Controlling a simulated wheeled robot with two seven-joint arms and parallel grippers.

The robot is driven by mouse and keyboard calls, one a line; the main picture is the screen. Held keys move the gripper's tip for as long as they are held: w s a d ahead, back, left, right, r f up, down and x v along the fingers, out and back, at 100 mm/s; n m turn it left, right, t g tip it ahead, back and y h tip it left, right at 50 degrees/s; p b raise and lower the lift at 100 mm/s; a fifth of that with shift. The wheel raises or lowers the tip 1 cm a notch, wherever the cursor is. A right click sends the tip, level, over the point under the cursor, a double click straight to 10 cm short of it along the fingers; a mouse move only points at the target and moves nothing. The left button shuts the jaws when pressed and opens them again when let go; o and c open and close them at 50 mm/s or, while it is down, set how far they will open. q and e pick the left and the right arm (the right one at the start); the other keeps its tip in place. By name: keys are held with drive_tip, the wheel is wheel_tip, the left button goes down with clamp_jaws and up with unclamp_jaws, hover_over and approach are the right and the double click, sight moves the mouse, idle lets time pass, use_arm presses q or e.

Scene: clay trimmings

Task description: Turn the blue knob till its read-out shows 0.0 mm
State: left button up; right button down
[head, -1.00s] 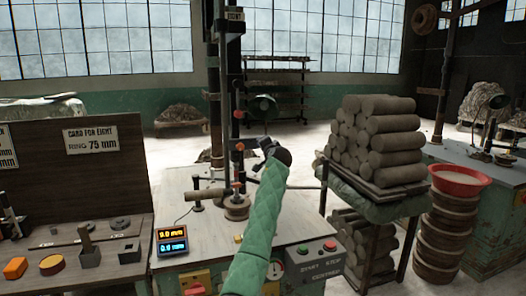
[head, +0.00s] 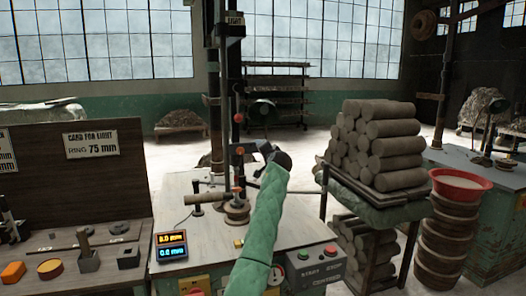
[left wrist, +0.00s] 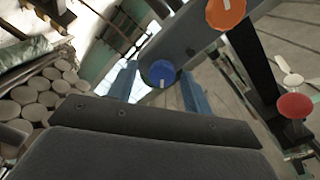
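The blue knob (left wrist: 161,73), with a white mark at its lower edge, sits on a dark machine bar in the left wrist view. My left gripper (left wrist: 160,80) has its two blue fingers on either side of the knob, close against its edges. In the head view my left gripper (head: 273,156) is at the machine's column, at the end of the green-sleeved arm, and the knob is hidden. The read-out (head: 172,246) has an orange line, too blurred to read surely, and a blue line that looks like 0.0 mm. My right gripper is out of view.
An orange knob (left wrist: 226,12) sits close by on the same bar. A red knob (left wrist: 294,105) is at the right. A rack of stacked clay rolls (head: 385,145) stands right of the machine table. A button box (head: 318,272) is at the table's front.

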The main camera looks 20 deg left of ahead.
use_arm(q)
drive_tip(key=b+v, duration=0.1)
drive_tip(key=v, duration=0.6)
drive_tip(key=shift+s+d, duration=0.2)
drive_tip(key=shift+s, duration=0.15)
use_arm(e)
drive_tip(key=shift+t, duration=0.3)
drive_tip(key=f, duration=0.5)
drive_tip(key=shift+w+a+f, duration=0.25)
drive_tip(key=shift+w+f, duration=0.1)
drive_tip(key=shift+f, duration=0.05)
